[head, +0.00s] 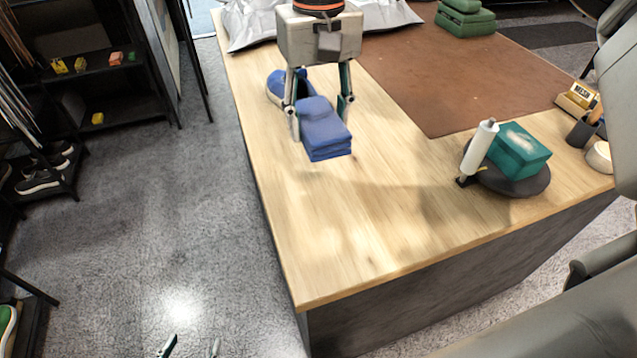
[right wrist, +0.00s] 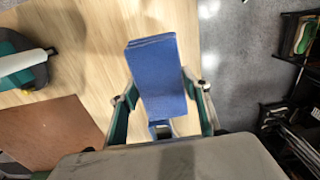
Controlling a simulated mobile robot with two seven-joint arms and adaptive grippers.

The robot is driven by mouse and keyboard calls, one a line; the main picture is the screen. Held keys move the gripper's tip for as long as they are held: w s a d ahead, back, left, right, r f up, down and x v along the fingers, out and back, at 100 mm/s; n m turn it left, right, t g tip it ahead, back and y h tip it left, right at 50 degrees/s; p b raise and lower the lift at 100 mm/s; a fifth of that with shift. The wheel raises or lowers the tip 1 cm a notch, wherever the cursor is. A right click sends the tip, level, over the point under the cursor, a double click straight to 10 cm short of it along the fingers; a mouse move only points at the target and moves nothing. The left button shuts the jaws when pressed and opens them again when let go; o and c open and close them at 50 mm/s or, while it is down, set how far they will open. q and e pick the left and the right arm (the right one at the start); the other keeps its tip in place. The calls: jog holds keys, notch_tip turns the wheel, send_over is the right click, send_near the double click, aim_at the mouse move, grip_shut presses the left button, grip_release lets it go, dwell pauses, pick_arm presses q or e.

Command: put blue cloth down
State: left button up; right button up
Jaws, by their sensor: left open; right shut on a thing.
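The blue cloth (head: 324,132) is a folded block between the fingers of my right gripper (head: 320,116), over the left part of the wooden table (head: 350,235). My right gripper is shut on it; the cloth (right wrist: 157,75) also shows between the fingers in the right wrist view. It seems to be held a little above the wood, but the exact gap is hard to tell. My left gripper (head: 191,347) shows only its fingertips at the bottom edge of the head view, open and empty, over the floor beside the table.
A brown mat (head: 450,80) covers the table's middle. The table's front left is clear.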

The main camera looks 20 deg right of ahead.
aim_at(319, 192)
notch_tip(319, 192, down, 15)
jog(key=shift+r+b, duration=0.15)
jog(key=shift+b, duration=0.25)
jog(key=shift+f, duration=0.2)
jog(key=o, duration=1.2)
notch_tip(319, 192, up, 12)
jog(key=shift+r+p, duration=0.2)
jog(key=shift+p, duration=0.1)
